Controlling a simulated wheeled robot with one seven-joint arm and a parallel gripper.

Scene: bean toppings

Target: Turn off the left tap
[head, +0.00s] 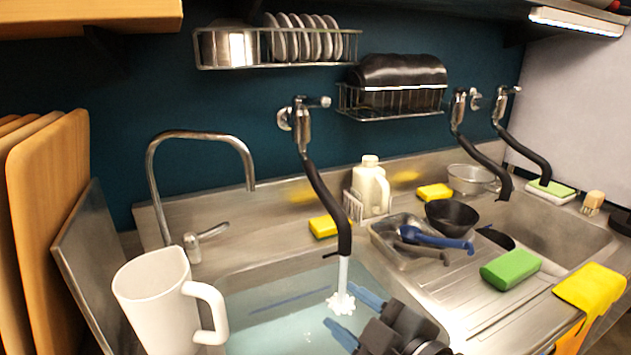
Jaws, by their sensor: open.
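The leftmost wall tap (303,130) has a metal body with a small handle on its right side. Its black hose (328,205) hangs over the left sink, and a white stream of water (343,275) pours from the hose end. The left sink (262,278) holds bluish water. A chrome gooseneck faucet (150,180) with a lever (210,231) stands farther left; no water shows from its spout. My gripper (353,315) is low in the picture, its blue fingers apart and empty, just right of and below the stream, well away from the tap handle.
A white jug (150,305) stands front left. A wire rack of plates (275,65) hangs above the tap. Two more hosed taps (458,105) are farther right.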

